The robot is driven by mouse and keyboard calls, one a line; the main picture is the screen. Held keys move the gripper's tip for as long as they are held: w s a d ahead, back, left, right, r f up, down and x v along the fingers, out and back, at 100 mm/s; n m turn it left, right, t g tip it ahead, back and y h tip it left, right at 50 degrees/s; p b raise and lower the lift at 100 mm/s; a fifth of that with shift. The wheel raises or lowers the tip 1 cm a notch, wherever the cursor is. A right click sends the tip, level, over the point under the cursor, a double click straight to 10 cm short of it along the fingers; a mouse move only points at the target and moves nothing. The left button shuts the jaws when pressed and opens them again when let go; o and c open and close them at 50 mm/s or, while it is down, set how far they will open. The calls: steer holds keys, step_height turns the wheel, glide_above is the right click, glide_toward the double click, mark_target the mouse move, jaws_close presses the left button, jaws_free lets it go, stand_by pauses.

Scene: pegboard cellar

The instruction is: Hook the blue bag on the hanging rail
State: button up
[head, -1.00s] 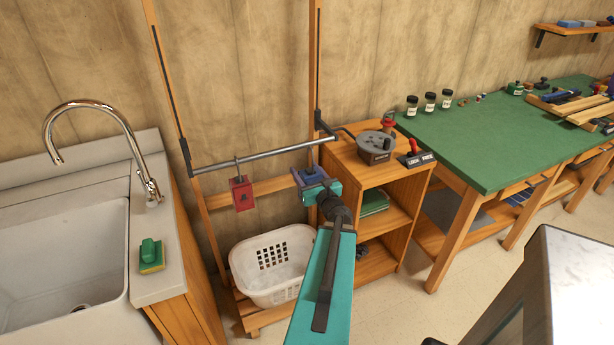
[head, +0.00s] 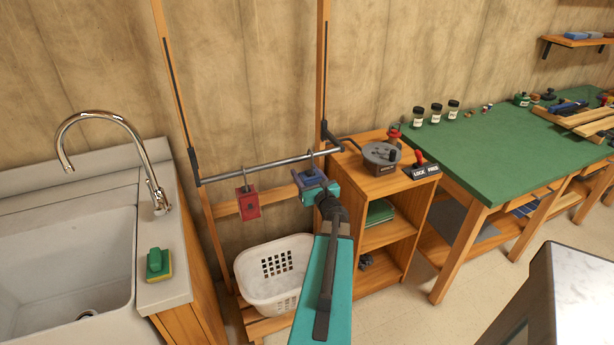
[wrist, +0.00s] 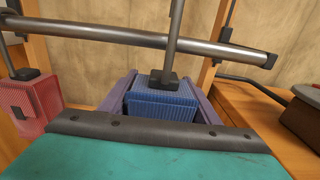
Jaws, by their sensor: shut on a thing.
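The blue bag (wrist: 160,100) is a small blue block with a dark cap and a grey stem rising from it. My gripper (head: 313,186) is shut on it; in the wrist view purple fingers flank the bag. The hanging rail (head: 265,164) is a grey bar between two wooden posts, and it crosses the wrist view (wrist: 100,34) behind the bag's stem. The stem rises past the rail and leaves that view at the top. In the head view the hook (head: 310,155) shows at the rail's right part; I cannot tell whether it is over or in front of the bar.
A red bag (head: 248,204) hangs from the rail left of my gripper. A white basket (head: 270,285) stands below. A wooden shelf unit (head: 395,190) with a grey round device (head: 381,155) stands close on the right. A sink (head: 65,260) is at left.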

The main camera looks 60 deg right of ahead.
steer(key=w+d+f+b, duration=0.2)
steer(key=w+d+f, duration=0.1)
steer(key=w, duration=0.1)
steer(key=shift+w+d+f, duration=0.15)
steer(key=shift+w+f, duration=0.2)
stand_by(1.2)
stand_by(0.4)
steer(key=o, duration=1.4)
steer(key=shift+f, duration=0.1)
steer(key=shift+s, duration=0.1)
steer(key=b+v, duration=0.3)
steer(key=v, duration=1)
steer(key=shift+s+a, duration=0.25)
steer(key=shift+a, duration=0.05)
